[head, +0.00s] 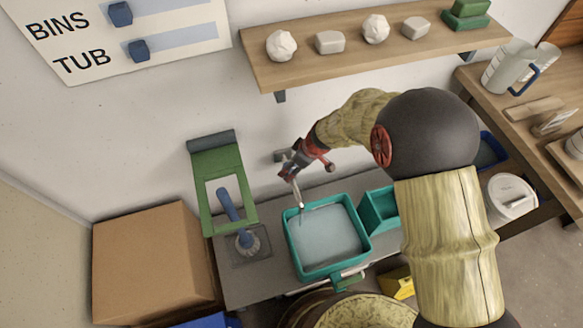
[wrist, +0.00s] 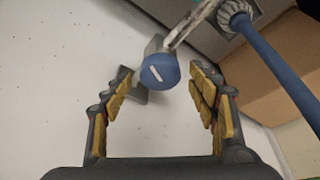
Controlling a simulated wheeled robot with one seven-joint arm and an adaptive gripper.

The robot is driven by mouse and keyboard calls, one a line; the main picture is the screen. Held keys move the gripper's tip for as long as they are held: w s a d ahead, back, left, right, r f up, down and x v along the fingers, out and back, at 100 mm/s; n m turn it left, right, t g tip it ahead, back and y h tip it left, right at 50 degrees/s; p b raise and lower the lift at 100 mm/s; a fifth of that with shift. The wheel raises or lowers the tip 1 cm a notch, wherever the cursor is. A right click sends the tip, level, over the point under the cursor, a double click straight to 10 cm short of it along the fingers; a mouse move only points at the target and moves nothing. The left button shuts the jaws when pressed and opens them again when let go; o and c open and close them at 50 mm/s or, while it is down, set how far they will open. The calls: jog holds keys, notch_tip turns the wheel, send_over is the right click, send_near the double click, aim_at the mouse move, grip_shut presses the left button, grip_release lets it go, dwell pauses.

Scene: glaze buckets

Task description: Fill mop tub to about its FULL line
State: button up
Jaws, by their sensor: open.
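The teal tub (head: 290,247) stands on the grey bench below the wall tap and holds pale bluish water. A FULL line cannot be made out. The tap's spout (head: 298,192) points down over the tub's back-left part; I cannot tell whether water is running. My gripper (head: 308,160) is at the tap by the wall. In the wrist view, the blue round tap knob (wrist: 160,71) with a white bar mark sits between the open fingers of my gripper (wrist: 162,85), with gaps at both sides. My arm hides part of the bench to the right.
A blue-handled brush (head: 228,204) stands beside a green frame (head: 206,165) left of the tub. A smaller teal bin (head: 379,211) stands close right. A cardboard box (head: 150,262) is at left. A wooden shelf (head: 350,57) and a BINS/TUB sign (head: 110,40) hang above.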

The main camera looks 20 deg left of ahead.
jog(key=shift+a+f, duration=0.2)
jog(key=shift+f, duration=0.25)
jog(key=c, duration=1.1)
jog(key=shift+c, duration=0.2)
jog(key=shift+w+n+b, duration=0.1)
jog(key=shift+n+b, duration=0.5)
jog(key=shift+n, duration=0.1)
jog(key=shift+w+n+g, duration=0.1)
jog(key=shift+n+g, duration=1)
jog(key=shift+n, duration=1)
jog(key=shift+r, duration=0.1)
jog(key=o, duration=1.1)
